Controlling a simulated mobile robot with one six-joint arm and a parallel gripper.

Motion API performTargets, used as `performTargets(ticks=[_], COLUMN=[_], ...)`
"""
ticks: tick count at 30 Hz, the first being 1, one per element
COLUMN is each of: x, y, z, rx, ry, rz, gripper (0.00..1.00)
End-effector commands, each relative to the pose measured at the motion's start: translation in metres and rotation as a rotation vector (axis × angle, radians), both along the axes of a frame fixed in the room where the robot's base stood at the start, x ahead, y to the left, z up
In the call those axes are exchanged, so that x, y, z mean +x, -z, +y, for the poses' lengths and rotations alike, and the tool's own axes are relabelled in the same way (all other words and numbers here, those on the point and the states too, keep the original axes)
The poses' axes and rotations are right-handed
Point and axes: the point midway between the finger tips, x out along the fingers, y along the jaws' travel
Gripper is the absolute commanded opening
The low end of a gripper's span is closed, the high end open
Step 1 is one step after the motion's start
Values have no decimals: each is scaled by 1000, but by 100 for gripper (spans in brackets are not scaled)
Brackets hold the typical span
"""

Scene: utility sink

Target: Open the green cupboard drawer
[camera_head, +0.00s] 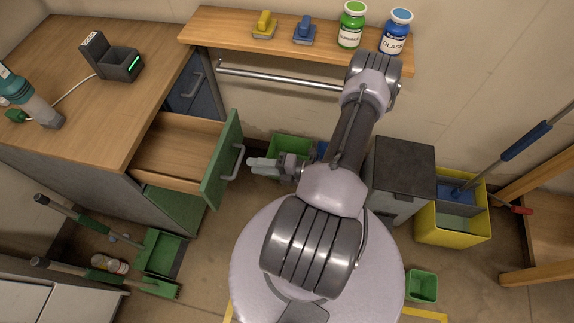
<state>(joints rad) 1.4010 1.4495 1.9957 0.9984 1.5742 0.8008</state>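The green drawer (222,160) of the wooden-topped cupboard at the left is pulled well out. Its wooden inside (180,147) shows and looks empty. A grey bar handle (238,161) stands on its green front. My gripper (252,167) is just right of the handle, pointing left at it. The fingers look close to the handle, but I cannot tell whether they touch it. The fingers overlap in this view, so their opening is unclear.
A blue cupboard front (187,90) is behind the drawer. A green dustpan (160,252) and brush lie on the floor at lower left. A green bin (290,147) stands behind my gripper. A grey bin (400,170) and yellow bucket (450,226) are at right.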

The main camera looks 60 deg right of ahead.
Motion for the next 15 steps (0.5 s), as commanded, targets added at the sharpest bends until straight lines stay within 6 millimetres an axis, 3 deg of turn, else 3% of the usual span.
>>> performTargets(ticks=[3, 7, 12, 15], x=[-37, -69, -92, -96], y=[-11, -18, -21, -22], z=[-16, -26, -34, -35], rx=[-4, -4, -3, -2], ry=[8, 4, 2, 0], rz=[0, 0, 0, 0], gripper=[34, 34, 34, 34])
